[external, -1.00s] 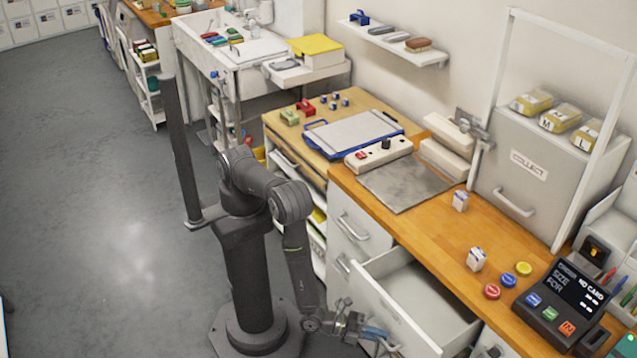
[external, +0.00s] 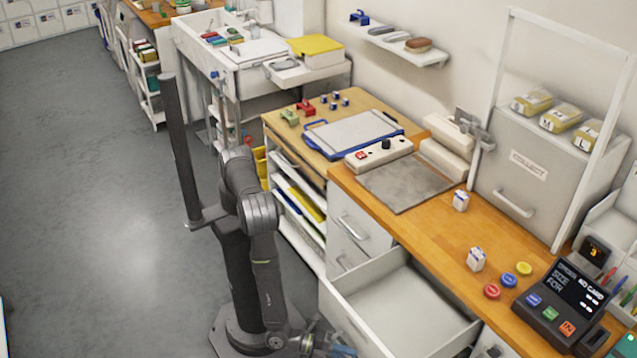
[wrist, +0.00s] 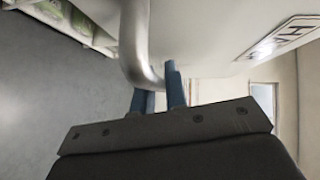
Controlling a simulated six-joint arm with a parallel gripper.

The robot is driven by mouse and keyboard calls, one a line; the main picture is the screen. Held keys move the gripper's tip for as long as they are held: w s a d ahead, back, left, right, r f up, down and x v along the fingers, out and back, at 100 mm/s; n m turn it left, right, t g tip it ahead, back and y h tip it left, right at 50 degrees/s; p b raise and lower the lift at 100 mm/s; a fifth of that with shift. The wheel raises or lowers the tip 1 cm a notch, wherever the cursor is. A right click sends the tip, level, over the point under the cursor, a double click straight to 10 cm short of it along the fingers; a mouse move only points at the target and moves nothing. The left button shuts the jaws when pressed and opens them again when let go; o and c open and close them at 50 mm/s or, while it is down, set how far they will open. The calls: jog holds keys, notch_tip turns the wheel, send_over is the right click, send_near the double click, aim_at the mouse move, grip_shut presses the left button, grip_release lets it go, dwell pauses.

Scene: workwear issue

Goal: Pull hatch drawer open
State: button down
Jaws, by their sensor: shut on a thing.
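The hatch drawer (external: 345,318), a white drawer under the wooden counter, stands well open, and its bare pale inside shows in the external view. My gripper (external: 336,349) is low at the bottom edge of that view, in front of the drawer front. In the wrist view, the grey bar handle (wrist: 137,45) runs down to the blue fingers of my gripper (wrist: 160,92), which are shut on it. The drawer front (wrist: 205,32) shows beside it with a partly cut-off label (wrist: 283,38). The exact grip on the handle is partly hidden.
The counter (external: 420,232) above carries small boxes, coloured discs and a dark card terminal (external: 562,300). An open shelf unit (external: 302,215) stands left of the drawers. The grey floor (external: 90,200) at the left is clear.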

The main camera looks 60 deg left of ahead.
jog(key=c, duration=1.7)
grip_release()
jog(key=v, duration=1.7)
jog(key=shift+s, duration=0.15)
jog(key=x, duration=1.7)
jog(key=shift+w, duration=0.2)
jog(key=shift+s+a, duration=0.1)
jog(key=shift+s, duration=0.1)
jog(key=v, duration=1.7)
